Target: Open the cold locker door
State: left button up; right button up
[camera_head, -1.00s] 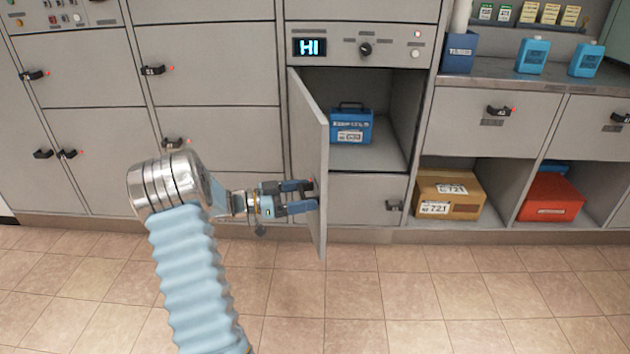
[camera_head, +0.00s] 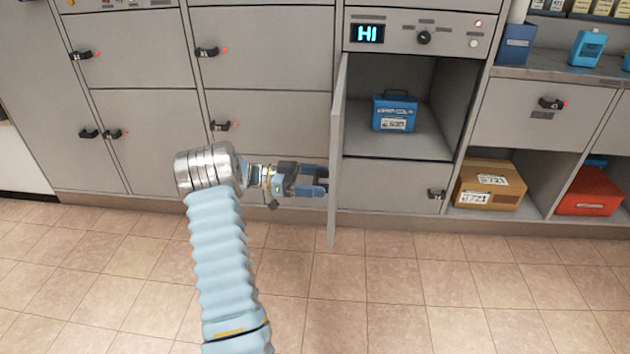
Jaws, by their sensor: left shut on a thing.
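The cold locker door (camera_head: 337,150) is a tall grey panel standing swung out from the left side of its compartment, seen almost edge-on. Behind it the compartment is open, with a blue box (camera_head: 395,113) with a dark handle and white label on its floor. My left gripper (camera_head: 322,181) is at the outer side of the door, around mid-height, shut on the door's handle; the handle itself is mostly hidden by the fingers. My right gripper is not in view.
The display panel (camera_head: 418,33) above the compartment reads "HI". Closed grey lockers with black handles stand to the left. A cardboard box (camera_head: 489,184) and a red box (camera_head: 590,192) sit in open cubbies at right. The tiled floor (camera_head: 420,290) is clear.

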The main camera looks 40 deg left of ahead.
pick_arm(q)
jog(key=o, duration=1.4)
jog(key=v, duration=1.3)
jog(key=shift+s+a, duration=0.25)
